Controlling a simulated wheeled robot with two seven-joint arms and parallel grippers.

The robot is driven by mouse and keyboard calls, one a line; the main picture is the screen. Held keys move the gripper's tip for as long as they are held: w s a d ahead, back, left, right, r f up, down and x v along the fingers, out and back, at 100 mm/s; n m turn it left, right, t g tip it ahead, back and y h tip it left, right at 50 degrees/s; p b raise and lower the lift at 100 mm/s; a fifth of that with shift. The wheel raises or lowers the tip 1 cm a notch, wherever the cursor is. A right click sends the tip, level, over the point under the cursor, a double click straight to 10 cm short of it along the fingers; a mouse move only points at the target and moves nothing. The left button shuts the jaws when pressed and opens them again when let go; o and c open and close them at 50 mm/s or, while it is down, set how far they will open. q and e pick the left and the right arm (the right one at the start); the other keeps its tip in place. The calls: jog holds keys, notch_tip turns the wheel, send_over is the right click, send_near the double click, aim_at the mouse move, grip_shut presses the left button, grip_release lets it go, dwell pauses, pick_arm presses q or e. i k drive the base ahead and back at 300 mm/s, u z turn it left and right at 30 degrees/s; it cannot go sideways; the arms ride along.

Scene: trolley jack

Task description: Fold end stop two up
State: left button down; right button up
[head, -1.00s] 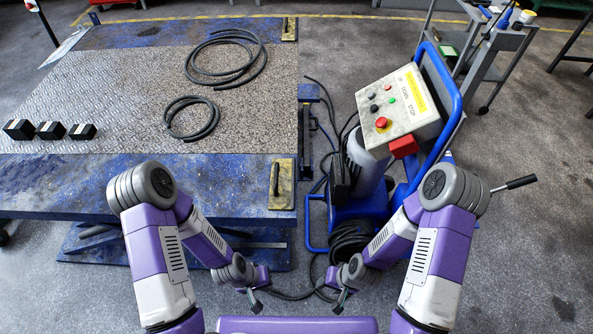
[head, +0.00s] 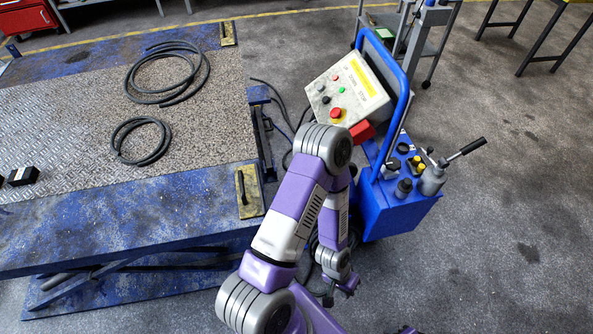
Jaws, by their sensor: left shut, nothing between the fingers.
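Two yellow end stop plates with black handles lie flat on the blue lift table. The near end stop (head: 248,190) is at the table's near right corner, and the far end stop (head: 228,33) is at its far right corner. I cannot tell which one is number two. My left gripper (head: 328,299) is low at the bottom centre, shut and empty, to the right of the near end stop and apart from it. My left arm rises between the table and the blue trolley. My right gripper is not in view.
The blue lift table (head: 130,218) carries a large cable coil (head: 168,72) and a small one (head: 142,140). A blue trolley (head: 400,215) with a control box (head: 345,90) and a pump lever stands right of my arm.

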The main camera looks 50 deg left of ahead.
aim_at(251, 201)
jog(key=z, duration=0.3)
jog(key=k, duration=1.3)
jog(key=u, duration=1.65)
jog(key=i, duration=0.4)
jog(key=u, duration=0.05)
